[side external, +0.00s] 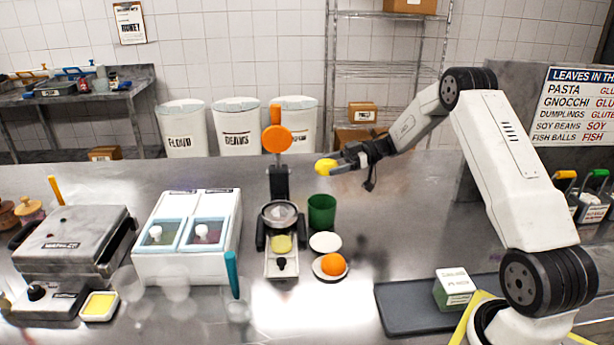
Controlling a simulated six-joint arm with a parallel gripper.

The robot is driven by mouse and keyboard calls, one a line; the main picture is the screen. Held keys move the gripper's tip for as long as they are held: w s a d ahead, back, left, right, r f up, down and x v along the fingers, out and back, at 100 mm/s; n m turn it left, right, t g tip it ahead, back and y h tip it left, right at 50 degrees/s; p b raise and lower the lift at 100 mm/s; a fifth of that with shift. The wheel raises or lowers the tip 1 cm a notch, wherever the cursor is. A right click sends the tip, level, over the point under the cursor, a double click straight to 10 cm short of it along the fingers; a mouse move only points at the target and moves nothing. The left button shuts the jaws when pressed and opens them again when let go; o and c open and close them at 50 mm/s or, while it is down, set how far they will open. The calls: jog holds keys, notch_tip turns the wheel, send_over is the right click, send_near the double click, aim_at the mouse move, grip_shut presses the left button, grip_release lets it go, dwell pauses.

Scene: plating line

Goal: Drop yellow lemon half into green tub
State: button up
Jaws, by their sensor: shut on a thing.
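The yellow lemon half (325,166) is in the jaws of my gripper (336,165). My gripper is shut on it and holds it in the air, above the counter. The green tub (322,212) stands upright on the counter, below the lemon half in the picture. The lemon half is apart from the tub. The inside of the tub is mostly hidden from this side.
A juicer with an orange knob (277,139) stands left of the tub. In front of the tub are a white saucer (325,242) and an orange (334,264) on another dish. A dark tray (410,308) with a small box (454,289) lies at the right.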

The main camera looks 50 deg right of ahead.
jog(key=shift+f, duration=2.1)
jog(key=o, duration=1.1)
jog(key=shift+o, duration=0.2)
jog(key=v, duration=0.7)
jog(key=shift+s+d, duration=0.25)
jog(key=shift+d, duration=0.05)
jog(key=shift+w+r, duration=0.1)
jog(key=shift+r, duration=0.05)
